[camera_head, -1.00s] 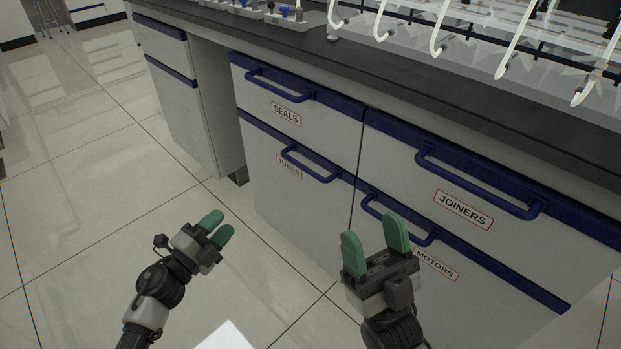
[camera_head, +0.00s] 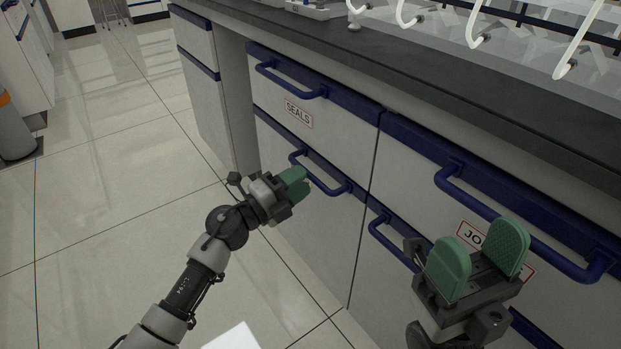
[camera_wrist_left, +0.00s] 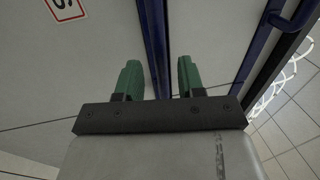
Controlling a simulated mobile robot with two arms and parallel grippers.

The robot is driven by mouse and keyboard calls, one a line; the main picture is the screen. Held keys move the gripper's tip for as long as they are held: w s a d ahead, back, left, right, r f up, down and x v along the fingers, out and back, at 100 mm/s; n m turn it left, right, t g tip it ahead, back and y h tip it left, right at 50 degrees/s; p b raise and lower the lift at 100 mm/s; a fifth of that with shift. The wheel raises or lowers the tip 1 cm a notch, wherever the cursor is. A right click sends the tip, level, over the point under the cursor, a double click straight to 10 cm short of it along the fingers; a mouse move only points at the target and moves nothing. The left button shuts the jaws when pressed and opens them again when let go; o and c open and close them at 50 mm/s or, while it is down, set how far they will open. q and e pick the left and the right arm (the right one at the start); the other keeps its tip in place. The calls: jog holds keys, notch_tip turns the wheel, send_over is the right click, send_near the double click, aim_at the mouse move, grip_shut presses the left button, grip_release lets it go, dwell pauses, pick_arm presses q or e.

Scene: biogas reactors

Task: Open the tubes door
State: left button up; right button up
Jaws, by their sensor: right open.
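The tubes door (camera_head: 325,235) is the lower grey front under the SEALS drawer (camera_head: 310,100). It looks closed. Its blue handle (camera_head: 335,190) shows just beyond my left gripper (camera_head: 297,184), which hides the TUBES label. In the left wrist view, my left gripper (camera_wrist_left: 157,82) is open, its green fingers apart. A blue bar (camera_wrist_left: 153,40) runs into view between and above them; I cannot tell whether they touch it. Part of a red-framed label (camera_wrist_left: 66,8) shows at upper left. My right gripper (camera_head: 478,262) is open and empty in front of the JOINERS drawer (camera_head: 410,165).
A dark worktop (camera_head: 420,85) with white hooked tubes (camera_head: 475,25) runs above the drawers. Another blue handle (camera_head: 390,240) is at the lower right, beside the tubes door. The tiled floor (camera_head: 110,170) at left is clear. A grey bin (camera_head: 12,125) stands at far left.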

aim_at(310, 172)
pick_arm(q)
jog(key=shift+b+x, duration=0.3)
jog(key=shift+x, duration=1.3)
jog(key=shift+c, duration=0.2)
grip_shut()
